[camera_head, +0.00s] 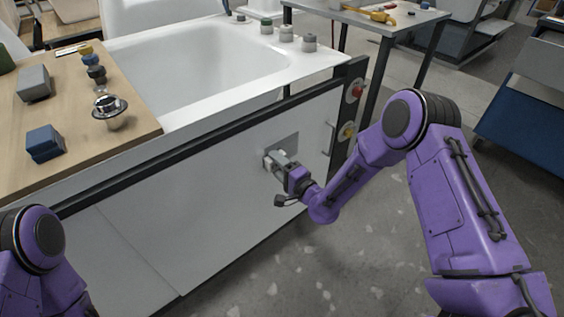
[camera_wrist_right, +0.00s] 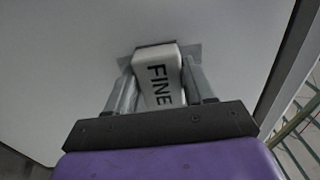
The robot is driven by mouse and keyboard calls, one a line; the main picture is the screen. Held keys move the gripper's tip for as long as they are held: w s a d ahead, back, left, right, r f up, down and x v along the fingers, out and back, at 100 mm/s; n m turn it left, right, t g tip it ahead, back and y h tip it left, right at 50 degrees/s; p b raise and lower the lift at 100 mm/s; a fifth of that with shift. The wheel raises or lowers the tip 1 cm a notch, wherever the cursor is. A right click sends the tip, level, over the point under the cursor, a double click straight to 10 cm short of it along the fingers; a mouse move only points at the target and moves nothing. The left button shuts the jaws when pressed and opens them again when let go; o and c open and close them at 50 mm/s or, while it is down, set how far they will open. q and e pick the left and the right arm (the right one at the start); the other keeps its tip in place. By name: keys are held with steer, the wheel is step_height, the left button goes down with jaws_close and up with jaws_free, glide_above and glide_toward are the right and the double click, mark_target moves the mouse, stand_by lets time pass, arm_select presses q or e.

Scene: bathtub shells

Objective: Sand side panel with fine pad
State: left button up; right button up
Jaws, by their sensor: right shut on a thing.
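The white side panel (camera_head: 225,175) forms the front of the bathtub unit, with a darker grey patch (camera_head: 290,143) near its right end. My right gripper (camera_head: 272,161) is at that patch, shut on a pale block. In the right wrist view the block is the fine pad (camera_wrist_right: 158,78), marked "FINE", between the two fingers of my right gripper (camera_wrist_right: 160,85). The pad's far face is at the panel (camera_wrist_right: 60,70); it looks to be touching. My left arm shows at the lower left in the head view, but its gripper is out of view.
A wooden board (camera_head: 75,150) on the tub holds a blue block (camera_head: 44,142), a grey block (camera_head: 34,83) and a chrome fitting (camera_head: 110,108). Red (camera_head: 357,91) and yellow (camera_head: 347,132) knobs sit at the unit's right end. The floor in front is clear.

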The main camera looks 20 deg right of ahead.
steer(key=shift+s+a, duration=0.3)
steer(key=shift+a, duration=0.4)
steer(key=shift+s+a, duration=0.25)
steer(key=shift+a, duration=0.45)
steer(key=shift+w+r+p, duration=0.1)
steer(key=shift+r+p, duration=0.9)
steer(key=shift+r, duration=0.2)
steer(key=shift+w+d, duration=0.5)
steer(key=shift+d, duration=0.85)
steer(key=shift+w+d, duration=0.45)
steer(key=shift+d, duration=0.85)
steer(key=shift+w+d, duration=0.5)
steer(key=shift+d, duration=0.85)
steer(key=shift+w+d+f+b, duration=0.15)
steer(key=shift+w+d, duration=0.15)
steer(key=shift+d, duration=0.7)
steer(key=shift+w+d+r+b, duration=0.1)
steer(key=shift+w+d, duration=0.2)
steer(key=shift+d, duration=0.65)
steer(key=shift+w+d+f+b, duration=0.15)
steer(key=shift+w+d, duration=0.15)
steer(key=shift+d, duration=0.7)
steer(key=p, duration=0.2)
glide_toward(299, 137)
